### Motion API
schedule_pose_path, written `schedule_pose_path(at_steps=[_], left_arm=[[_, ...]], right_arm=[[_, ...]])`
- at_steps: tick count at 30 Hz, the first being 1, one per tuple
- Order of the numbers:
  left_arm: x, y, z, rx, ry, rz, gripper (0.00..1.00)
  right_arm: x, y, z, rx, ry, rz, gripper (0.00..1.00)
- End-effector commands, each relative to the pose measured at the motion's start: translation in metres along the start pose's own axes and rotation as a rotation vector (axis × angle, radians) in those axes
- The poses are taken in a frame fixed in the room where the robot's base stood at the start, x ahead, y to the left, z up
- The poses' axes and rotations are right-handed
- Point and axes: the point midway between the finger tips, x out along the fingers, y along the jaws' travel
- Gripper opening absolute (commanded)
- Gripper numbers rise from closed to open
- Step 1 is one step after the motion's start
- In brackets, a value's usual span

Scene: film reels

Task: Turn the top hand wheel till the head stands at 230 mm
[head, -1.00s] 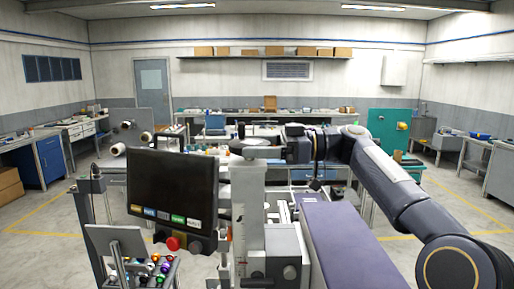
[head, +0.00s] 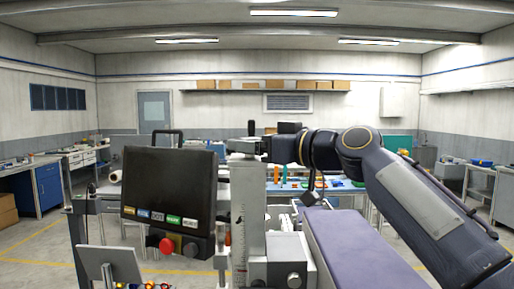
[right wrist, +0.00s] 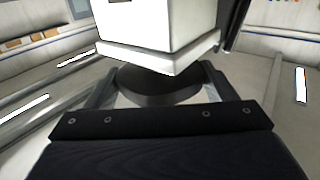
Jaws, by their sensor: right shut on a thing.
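The top hand wheel (right wrist: 160,88) is a dark disc at the top of the pale machine column (head: 247,205). In the head view it shows nearly edge-on and is mostly hidden by my gripper. My right gripper (head: 250,146) reaches it from the right at column-top height. In the right wrist view its two fingers (right wrist: 160,78) lie on either side of the wheel, shut on it. A white box-shaped part (right wrist: 158,30) stands beyond the wheel there. My left gripper is not in view.
A dark screen panel (head: 170,187) with a red button (head: 167,245) stands just left of the column. A purple-topped long bed (head: 360,250) extends at the right, below my right arm. Workbenches (head: 310,185) stand behind.

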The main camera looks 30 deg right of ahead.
Motion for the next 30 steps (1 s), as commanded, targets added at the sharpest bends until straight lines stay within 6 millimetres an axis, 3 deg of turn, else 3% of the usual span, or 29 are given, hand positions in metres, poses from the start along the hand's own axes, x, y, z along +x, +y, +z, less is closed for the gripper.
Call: schedule_pose_path(at_steps=[9,23,24,28,30], left_arm=[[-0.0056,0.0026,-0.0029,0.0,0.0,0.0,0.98],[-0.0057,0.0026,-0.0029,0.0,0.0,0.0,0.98],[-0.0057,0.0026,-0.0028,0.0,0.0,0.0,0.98],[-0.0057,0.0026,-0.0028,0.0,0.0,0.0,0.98],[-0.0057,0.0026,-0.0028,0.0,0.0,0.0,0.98]], right_arm=[[0.0001,-0.0022,-0.0006,-0.001,-0.001,0.101,0.55],[0.0006,-0.0021,0.0007,0.001,-0.003,0.114,0.55],[0.0006,-0.0021,0.0007,0.001,-0.003,0.113,0.8],[0.0006,-0.002,0.0007,0.001,-0.003,0.113,0.97],[0.0006,-0.002,0.0006,0.001,-0.003,0.114,0.99]])
